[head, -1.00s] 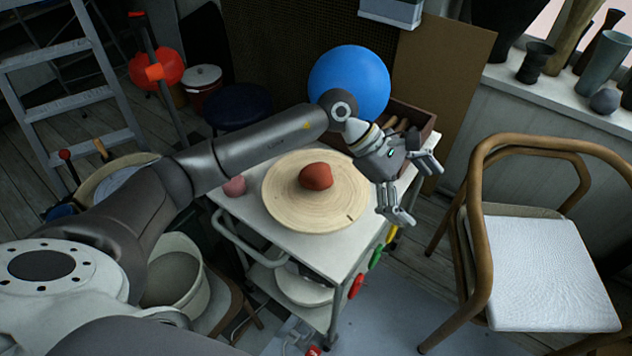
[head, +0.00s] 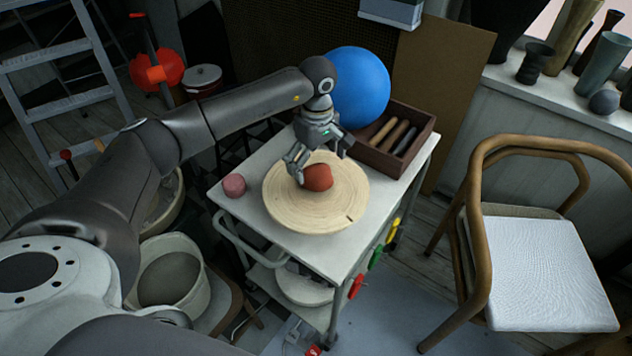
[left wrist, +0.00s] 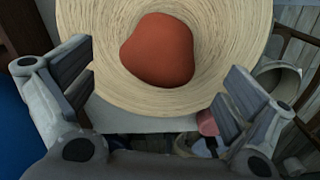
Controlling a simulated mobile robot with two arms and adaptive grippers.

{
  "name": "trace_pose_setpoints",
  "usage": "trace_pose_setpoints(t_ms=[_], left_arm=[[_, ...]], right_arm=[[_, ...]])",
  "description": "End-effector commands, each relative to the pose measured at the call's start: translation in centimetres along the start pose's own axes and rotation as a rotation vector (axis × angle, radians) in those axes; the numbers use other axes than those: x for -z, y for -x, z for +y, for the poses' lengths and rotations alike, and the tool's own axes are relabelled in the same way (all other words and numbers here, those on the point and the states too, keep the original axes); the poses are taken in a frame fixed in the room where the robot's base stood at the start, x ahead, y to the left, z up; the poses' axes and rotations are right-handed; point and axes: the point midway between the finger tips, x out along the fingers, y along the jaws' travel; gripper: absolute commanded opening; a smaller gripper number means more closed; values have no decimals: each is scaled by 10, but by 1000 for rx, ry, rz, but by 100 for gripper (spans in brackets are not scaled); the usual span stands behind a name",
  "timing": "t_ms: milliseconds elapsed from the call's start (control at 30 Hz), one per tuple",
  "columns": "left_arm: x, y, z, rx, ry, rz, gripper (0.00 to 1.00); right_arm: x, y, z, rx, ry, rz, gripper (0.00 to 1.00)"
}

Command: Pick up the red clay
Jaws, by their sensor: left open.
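The red clay (head: 318,178) is a rounded lump on a round pale wooden board (head: 320,215) on the white cart. My left gripper (head: 322,167) is open just behind and above the clay, pointing down. In the left wrist view the clay (left wrist: 158,50) lies ahead of the two spread fingers (left wrist: 160,85), apart from both, with nothing between them. The clay's far side is partly hidden by the gripper in the head view. My right gripper is not in view.
A smaller pinkish lump (head: 234,185) sits left of the board on the cart top (head: 290,243). A blue ball (head: 352,85) and a wooden box of tools (head: 428,128) stand behind. A wooden chair (head: 540,260) is at the right. The cart's front corner is bare.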

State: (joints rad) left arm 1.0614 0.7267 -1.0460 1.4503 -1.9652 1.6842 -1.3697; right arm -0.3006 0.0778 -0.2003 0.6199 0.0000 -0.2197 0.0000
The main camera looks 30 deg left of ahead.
Motion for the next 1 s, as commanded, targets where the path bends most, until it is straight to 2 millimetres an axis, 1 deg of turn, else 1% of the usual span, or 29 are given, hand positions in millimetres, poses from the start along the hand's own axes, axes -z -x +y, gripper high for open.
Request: trace_pose_setpoints(t_ms=[67, 200, 333, 433, 633, 667, 1000], left_arm=[[-1, -7, -1, 3, 0, -1, 100], [-4, -28, -2, 4, -1, -3, 100], [-3, -45, -1, 2, 0, -2, 100], [-3, -50, -1, 0, 0, -2, 100], [-3, -51, -1, -1, -1, -1, 100], [-3, -51, -1, -1, -1, -1, 97], [-3, -51, -1, -1, -1, -1, 54]], right_arm=[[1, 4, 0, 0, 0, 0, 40], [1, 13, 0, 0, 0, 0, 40], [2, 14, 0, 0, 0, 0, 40], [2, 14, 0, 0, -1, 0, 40], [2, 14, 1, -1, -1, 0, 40], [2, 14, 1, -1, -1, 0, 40], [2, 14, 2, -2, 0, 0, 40]])
